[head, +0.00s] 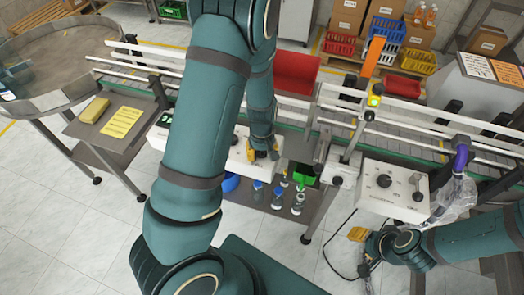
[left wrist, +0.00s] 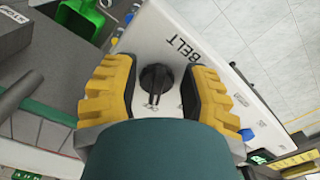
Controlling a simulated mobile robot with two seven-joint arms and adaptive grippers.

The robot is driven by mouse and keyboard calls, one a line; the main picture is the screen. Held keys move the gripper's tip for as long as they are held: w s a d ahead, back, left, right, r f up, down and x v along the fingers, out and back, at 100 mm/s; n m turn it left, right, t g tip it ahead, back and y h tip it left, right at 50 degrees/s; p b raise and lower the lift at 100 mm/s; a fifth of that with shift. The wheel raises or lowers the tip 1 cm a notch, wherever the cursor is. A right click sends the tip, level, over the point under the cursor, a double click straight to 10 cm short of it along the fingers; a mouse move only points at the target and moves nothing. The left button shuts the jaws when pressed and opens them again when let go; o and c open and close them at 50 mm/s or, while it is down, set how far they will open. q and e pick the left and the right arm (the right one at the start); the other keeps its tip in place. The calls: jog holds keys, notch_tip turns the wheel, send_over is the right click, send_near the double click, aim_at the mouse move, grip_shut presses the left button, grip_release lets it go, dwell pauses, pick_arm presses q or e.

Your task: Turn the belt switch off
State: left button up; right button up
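The belt switch is a black rotary knob (left wrist: 157,78) on a white panel (left wrist: 150,35) marked BELT, in the left wrist view. Its pale pointer mark faces the bottom of that picture. My left gripper (left wrist: 158,88) is open, with one yellow-and-black finger on each side of the knob and gaps between. In the head view my left gripper (head: 262,154) is at the white control box (head: 238,157) on the conveyor's front; my arm hides part of the box and the knob. My right gripper (head: 360,252) hangs low at the right, its fingers partly hidden.
The conveyor (head: 310,118) runs behind the box. A second control box (head: 392,190) with knobs stands to the right. A side table (head: 105,133) and round feeder table (head: 60,60) are at left.

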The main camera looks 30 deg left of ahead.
pick_arm(q)
jog(key=shift+o, duration=1)
jog(key=shift+w, duration=0.1)
jog(key=shift+r, duration=0.2)
notch_tip(320, 180, up, 12)
jog(key=shift+f, duration=0.15)
